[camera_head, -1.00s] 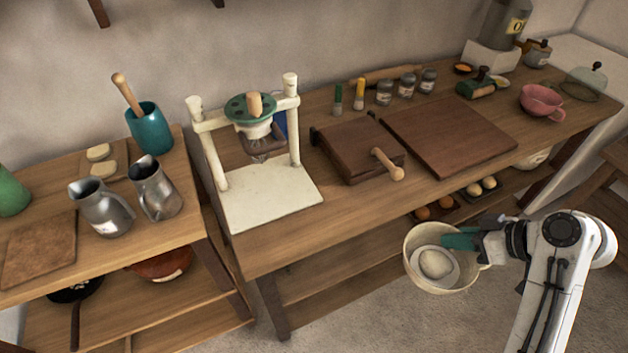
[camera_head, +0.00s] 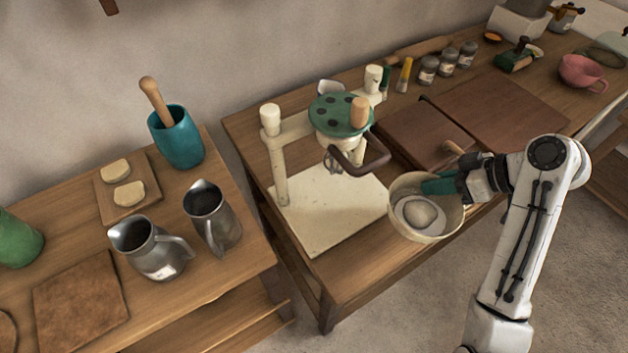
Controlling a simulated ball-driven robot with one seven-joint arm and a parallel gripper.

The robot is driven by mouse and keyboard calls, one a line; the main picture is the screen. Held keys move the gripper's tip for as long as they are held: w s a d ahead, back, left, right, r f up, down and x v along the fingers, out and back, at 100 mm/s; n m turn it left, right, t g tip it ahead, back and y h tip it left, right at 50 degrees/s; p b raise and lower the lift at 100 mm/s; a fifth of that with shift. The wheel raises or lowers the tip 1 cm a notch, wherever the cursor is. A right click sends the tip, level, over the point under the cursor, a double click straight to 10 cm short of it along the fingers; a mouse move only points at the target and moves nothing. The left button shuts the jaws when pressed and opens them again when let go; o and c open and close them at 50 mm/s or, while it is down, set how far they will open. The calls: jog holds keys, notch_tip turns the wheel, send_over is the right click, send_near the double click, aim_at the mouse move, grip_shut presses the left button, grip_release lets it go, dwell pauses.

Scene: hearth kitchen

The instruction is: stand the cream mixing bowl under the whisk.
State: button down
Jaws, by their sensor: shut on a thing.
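The cream mixing bowl (camera_head: 399,227) is held upright in my gripper (camera_head: 440,185), whose green fingers are shut on its rim at the right. A pale round lump of dough (camera_head: 420,212) lies inside it. The bowl is at the front edge of the table, just right of the whisk stand. The whisk (camera_head: 335,163) hangs from a cream frame with a green perforated wheel, above the pale square base board (camera_head: 325,225). The bowl overlaps the board's right corner in the picture; I cannot tell whether it touches anything.
A brown wooden box (camera_head: 420,133) and a dark board (camera_head: 500,112) lie right of the stand. Two metal jugs (camera_head: 213,215) and a teal crock (camera_head: 177,137) stand on the left table. A gap separates the tables. The base board is bare below the whisk.

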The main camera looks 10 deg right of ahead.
jog(key=w+a+p, duration=0.1)
jog(key=w+a, duration=0.3)
jog(key=w+a+p, duration=0.1)
jog(key=w+a, duration=0.3)
jog(key=a, duration=0.1)
jog(key=w+a+p, duration=0.1)
jog(key=w+a, duration=0.2)
jog(key=a, duration=0.1)
jog(key=shift+w+a+r, duration=0.1)
jog(key=shift+w+a, duration=0.3)
jog(key=shift+w+a+f, duration=0.15)
jog(key=shift+f, duration=0.05)
jog(key=shift+f+p, duration=0.3)
jog(key=shift+f, duration=1.3)
jog(key=c, duration=1.4)
grip_release()
jog(key=shift+f, duration=0.1)
jog(key=v, duration=1.2)
jog(key=shift+b, duration=0.3)
